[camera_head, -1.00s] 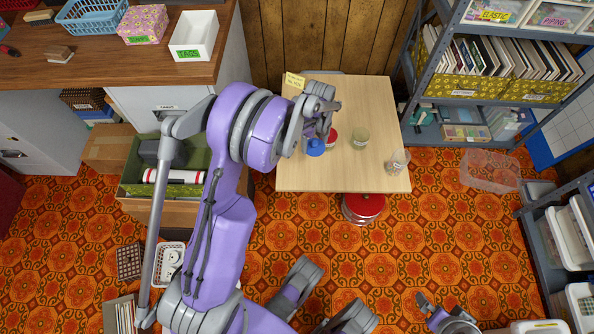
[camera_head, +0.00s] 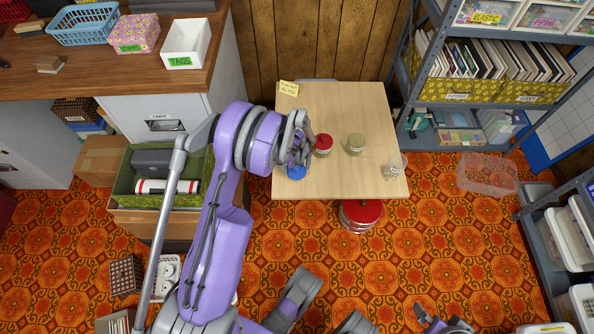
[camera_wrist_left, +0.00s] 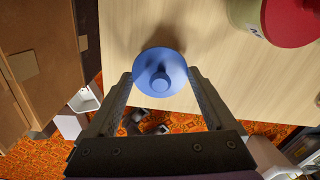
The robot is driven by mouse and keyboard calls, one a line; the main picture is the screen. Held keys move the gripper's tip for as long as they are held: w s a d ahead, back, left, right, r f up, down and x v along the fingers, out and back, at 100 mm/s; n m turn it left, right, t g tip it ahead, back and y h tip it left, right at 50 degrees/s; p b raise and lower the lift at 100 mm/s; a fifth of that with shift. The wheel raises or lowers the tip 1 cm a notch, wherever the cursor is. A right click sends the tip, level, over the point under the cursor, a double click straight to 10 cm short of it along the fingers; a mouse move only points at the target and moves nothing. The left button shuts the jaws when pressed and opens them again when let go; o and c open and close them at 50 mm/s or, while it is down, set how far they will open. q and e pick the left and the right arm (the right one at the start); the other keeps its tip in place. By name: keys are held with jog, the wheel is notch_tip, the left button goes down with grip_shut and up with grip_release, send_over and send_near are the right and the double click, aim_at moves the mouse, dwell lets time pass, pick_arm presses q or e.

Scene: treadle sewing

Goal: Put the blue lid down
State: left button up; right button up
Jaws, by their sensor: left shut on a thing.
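The blue lid (camera_head: 296,173) is at the left front of the light wooden table (camera_head: 335,187). My left gripper (camera_head: 299,160) is shut on it. In the left wrist view the round blue lid (camera_wrist_left: 160,76), with its knob facing the camera, sits between the two fingers (camera_wrist_left: 162,90). Its shadow falls on the wood beside it; I cannot tell whether it touches the table. A jar with a red lid (camera_head: 323,141) stands to the right of the gripper, and the red lid (camera_wrist_left: 292,18) shows in the left wrist view. My right gripper (camera_head: 440,321) is partly visible at the bottom edge.
A jar with a pale green lid (camera_head: 356,141) and a clear glass jar (camera_head: 394,167) stand further right on the table. A yellow note (camera_head: 289,88) lies at the back left corner. A red-topped stool (camera_head: 361,214) is under the front edge. The table's middle front is clear.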

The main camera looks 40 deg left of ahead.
pick_arm(q)
notch_tip(320, 180, down, 2)
jog(key=shift+f, duration=0.15)
jog(key=shift+f+b, duration=0.15)
jog(key=shift+b, duration=0.2)
jog(key=o, duration=1)
